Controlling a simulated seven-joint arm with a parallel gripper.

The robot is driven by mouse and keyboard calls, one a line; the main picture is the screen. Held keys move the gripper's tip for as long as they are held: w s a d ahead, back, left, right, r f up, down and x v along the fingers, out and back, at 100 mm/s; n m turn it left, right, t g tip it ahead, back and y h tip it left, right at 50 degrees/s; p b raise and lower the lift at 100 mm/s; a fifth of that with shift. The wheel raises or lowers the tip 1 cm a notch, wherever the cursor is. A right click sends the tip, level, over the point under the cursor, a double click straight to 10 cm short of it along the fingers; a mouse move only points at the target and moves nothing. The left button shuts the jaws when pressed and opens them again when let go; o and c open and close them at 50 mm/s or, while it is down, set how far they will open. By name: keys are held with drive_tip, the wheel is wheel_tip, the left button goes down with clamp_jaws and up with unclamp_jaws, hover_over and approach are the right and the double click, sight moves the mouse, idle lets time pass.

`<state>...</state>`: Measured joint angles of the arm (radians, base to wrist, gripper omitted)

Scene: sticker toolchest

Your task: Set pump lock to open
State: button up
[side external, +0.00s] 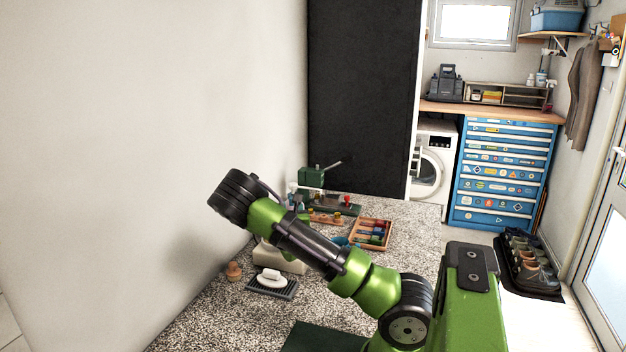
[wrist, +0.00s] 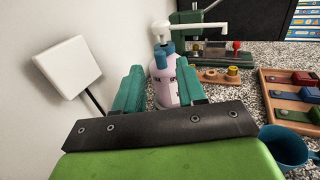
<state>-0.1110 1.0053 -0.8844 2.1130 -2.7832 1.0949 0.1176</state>
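A lilac pump bottle (wrist: 163,92) with a blue collar and a white pump head stands upright in the wrist view, its long white spout (wrist: 205,28) pointing right. My gripper (wrist: 158,68) has two teal fingers spread apart, with the bottle showing in the gap between them, seemingly beyond the fingertips. I see no contact, and I cannot tell the exact distance. The fingers hide part of the bottle's sides and the gripper body hides its base. The lock's setting cannot be read. In the side external view my arm hides the gripper and most of the bottle area.
A green lever press (side external: 312,175) stands behind the bottle area. A wooden tray of coloured blocks (side external: 387,222) and a blue mug (wrist: 285,146) lie to the right. A white square panel (wrist: 68,67) is close on the left. White soap (side external: 271,275) sits on a dark dish.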

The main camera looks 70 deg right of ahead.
drive_tip(key=v, duration=1)
drive_tip(key=shift+a, duration=0.15)
drive_tip(key=shift+s, duration=0.1)
